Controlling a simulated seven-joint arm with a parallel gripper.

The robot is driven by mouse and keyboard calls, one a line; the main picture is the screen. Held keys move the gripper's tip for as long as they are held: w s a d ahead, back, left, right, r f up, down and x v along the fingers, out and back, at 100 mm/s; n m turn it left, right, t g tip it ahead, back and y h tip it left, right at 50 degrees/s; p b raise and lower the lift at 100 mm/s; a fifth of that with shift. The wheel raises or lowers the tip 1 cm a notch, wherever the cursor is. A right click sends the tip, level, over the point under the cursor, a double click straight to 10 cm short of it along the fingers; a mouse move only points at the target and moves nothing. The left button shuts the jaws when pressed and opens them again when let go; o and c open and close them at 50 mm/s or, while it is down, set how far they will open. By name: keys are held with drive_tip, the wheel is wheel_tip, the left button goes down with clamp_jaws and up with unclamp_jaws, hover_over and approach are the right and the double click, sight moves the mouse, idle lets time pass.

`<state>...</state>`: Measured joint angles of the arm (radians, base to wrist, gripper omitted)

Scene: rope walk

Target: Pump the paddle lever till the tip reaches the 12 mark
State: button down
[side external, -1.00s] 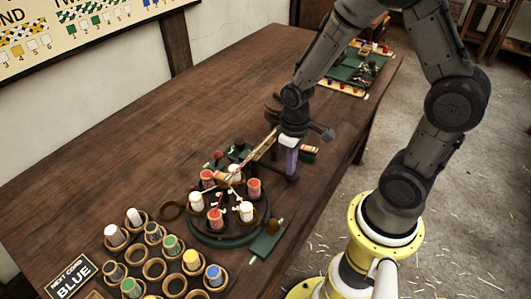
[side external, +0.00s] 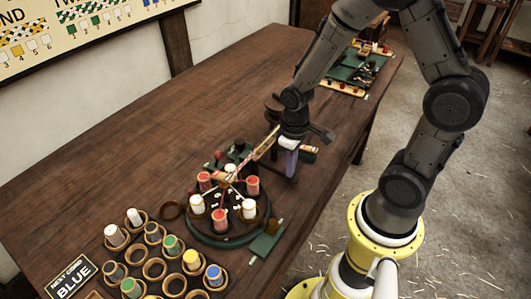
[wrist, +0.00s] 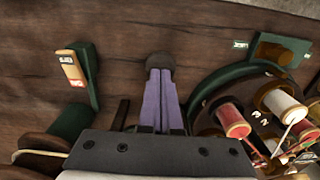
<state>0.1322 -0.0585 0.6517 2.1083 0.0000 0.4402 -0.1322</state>
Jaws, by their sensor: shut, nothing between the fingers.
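My gripper (side external: 291,173) is shut and empty, its purple fingers pointing down beside the round braiding stand (side external: 227,244). In the wrist view the fingers (wrist: 160,72) lie side by side. A dark round piece (wrist: 160,60) shows at their tips; I cannot tell whether it is part of the paddle lever or whether they touch it. A green flat piece (side external: 267,243) juts from the stand's front right. Red and white bobbins (side external: 220,219) ring the stand, their strands meeting above the middle. A pale strip (side external: 267,143) slopes up towards my gripper; its marks and the tip are not readable.
Several bobbins in wooden rings (side external: 191,260) and a "NEXT CORD BLUE" sign (side external: 71,276) are at the front left. A green tray (side external: 355,66) lies at the back. The table's left middle is clear.

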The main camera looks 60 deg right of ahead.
drive_tip(key=shift+r, duration=0.1)
drive_tip(key=shift+w+r, duration=0.1)
drive_tip(key=shift+r, duration=3)
wheel_tip(320, 180, up, 11)
drive_tip(key=a+t, duration=0.2)
drive_tip(key=t, duration=0.2)
drive_tip(key=s+a+r+t, duration=0.1)
drive_tip(key=s+r, duration=0.3)
drive_tip(key=s, duration=0.6)
drive_tip(key=shift+a+r+t, duration=0.25)
drive_tip(key=shift+r+t, duration=0.05)
drive_tip(key=shift+r, duration=0.05)
drive_tip(key=shift+s, duration=0.1)
